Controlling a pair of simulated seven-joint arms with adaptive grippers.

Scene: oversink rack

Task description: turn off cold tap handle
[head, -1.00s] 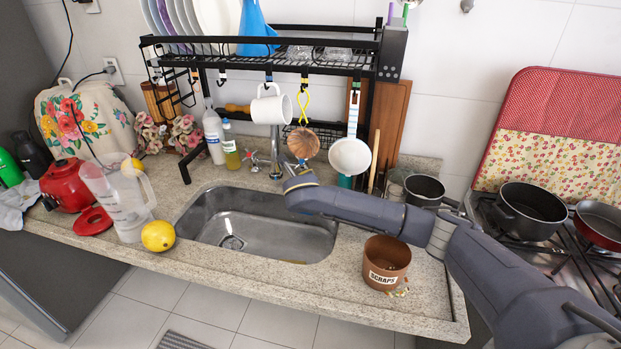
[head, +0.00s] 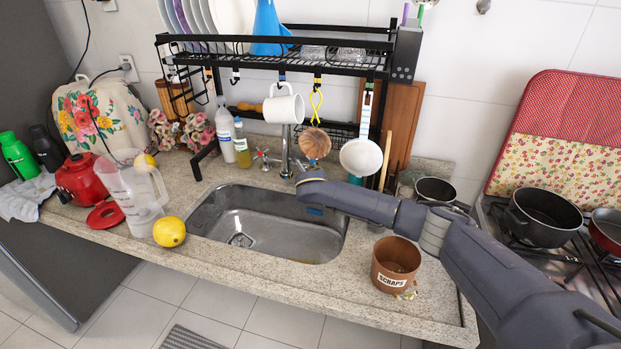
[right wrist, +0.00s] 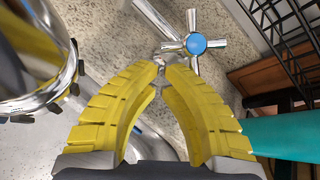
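The cold tap handle (right wrist: 196,43) is a chrome cross with a blue cap, seen in the right wrist view. My right gripper (right wrist: 163,67) has yellow fingers whose tips are drawn close together, with only a narrow gap. The tips lie just beside the handle's left spoke; whether they touch it I cannot tell. The other tap handle (head: 262,157) stands left of the chrome faucet (head: 286,150). My left gripper is not in view.
A brown scraps pot (head: 397,265) is on the counter. Bottles (head: 225,134) stand left of the taps.

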